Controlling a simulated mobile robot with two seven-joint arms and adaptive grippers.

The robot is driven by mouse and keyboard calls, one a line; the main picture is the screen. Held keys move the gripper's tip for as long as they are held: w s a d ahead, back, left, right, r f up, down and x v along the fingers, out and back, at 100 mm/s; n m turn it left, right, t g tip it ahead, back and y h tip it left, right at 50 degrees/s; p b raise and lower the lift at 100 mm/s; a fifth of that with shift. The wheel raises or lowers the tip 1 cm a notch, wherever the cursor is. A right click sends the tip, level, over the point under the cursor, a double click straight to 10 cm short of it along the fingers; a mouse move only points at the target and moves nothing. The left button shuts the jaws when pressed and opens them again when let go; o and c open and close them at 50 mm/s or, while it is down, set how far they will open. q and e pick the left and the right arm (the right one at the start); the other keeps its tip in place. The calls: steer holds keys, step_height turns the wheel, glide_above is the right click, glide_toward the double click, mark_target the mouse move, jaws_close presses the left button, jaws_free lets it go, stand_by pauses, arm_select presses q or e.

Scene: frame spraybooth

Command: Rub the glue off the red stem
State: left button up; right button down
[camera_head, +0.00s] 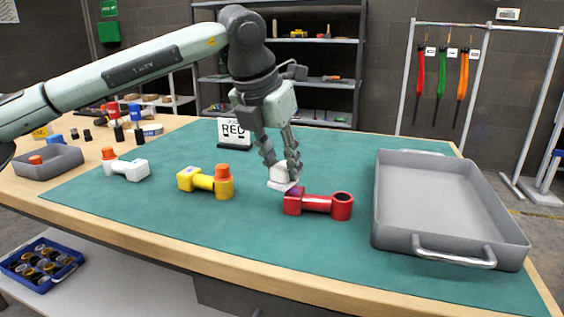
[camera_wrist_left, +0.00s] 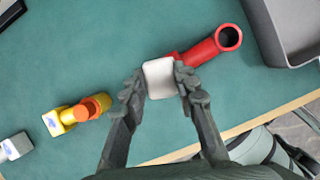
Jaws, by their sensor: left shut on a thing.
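The red stem (camera_head: 318,204) lies on the green mat, with an open round socket at its right end. It also shows in the left wrist view (camera_wrist_left: 198,52). My left gripper (camera_head: 281,168) is shut on a white block-like pad (camera_head: 282,180), which also shows between the fingers in the left wrist view (camera_wrist_left: 159,78). The pad is at the left end of the red stem and hides part of it in the wrist view. I cannot tell whether they touch. A dark purplish patch shows on the stem's left block in the head view. My right gripper is not in view.
A yellow stem (camera_head: 205,182) and a white stem (camera_head: 126,168), each with an orange cap, lie to the left. A grey tray (camera_head: 448,200) stands at the right. A sign reading RED (camera_head: 234,132) stands behind. The mat's front strip (camera_head: 300,245) is clear.

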arm_select(q)
steer(key=shift+f+b, duration=0.5)
steer(key=shift+f, duration=0.1)
steer(key=shift+d, duration=0.1)
steer(key=shift+s+d+b, duration=0.2)
steer(key=shift+s+d, duration=0.05)
steer(key=shift+d, duration=0.7)
steer(key=shift+s+d+b, duration=0.15)
steer(key=shift+s+d, duration=0.05)
steer(key=shift+d, duration=0.7)
steer(key=shift+f+b, duration=0.1)
steer(key=shift+b, duration=0.3)
steer(key=shift+w+a+f+b, duration=0.1)
steer(key=shift+w+a+b, duration=0.15)
steer(key=shift+a, duration=0.75)
steer(key=shift+w+a+b, duration=0.15)
steer(key=shift+a+b, duration=0.15)
steer(key=shift+a, duration=0.7)
steer(key=shift+r+p, duration=1.65)
steer(key=shift+r, duration=1.45)
steer(key=shift+r, duration=0.1)
